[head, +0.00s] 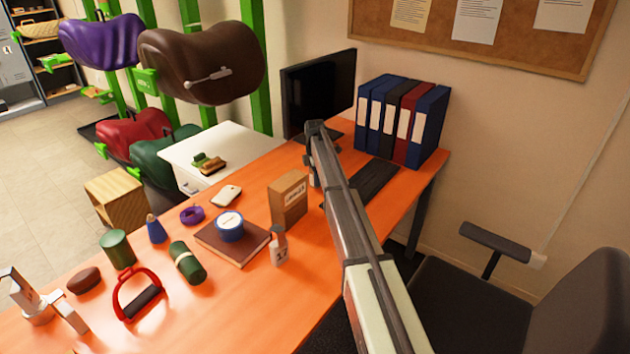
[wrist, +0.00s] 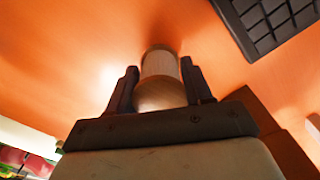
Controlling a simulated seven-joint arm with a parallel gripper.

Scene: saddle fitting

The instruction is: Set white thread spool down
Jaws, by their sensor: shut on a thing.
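The white thread spool (wrist: 160,65) shows in the wrist view as a pale cylinder with a rounded, tan near end, tinted orange by the light. My gripper (wrist: 158,80) is shut on it, one dark finger on each side. Its far end is over the orange desk (wrist: 70,65), with a soft shadow around it; I cannot tell whether it touches the surface.
A black keyboard (head: 373,182) is close by on the desk. A brown box (head: 288,199) stands left of my arm, with a book (head: 208,239) and blue-white tin (head: 230,227) beyond. The monitor (head: 318,95) and several binders (head: 403,120) stand behind.

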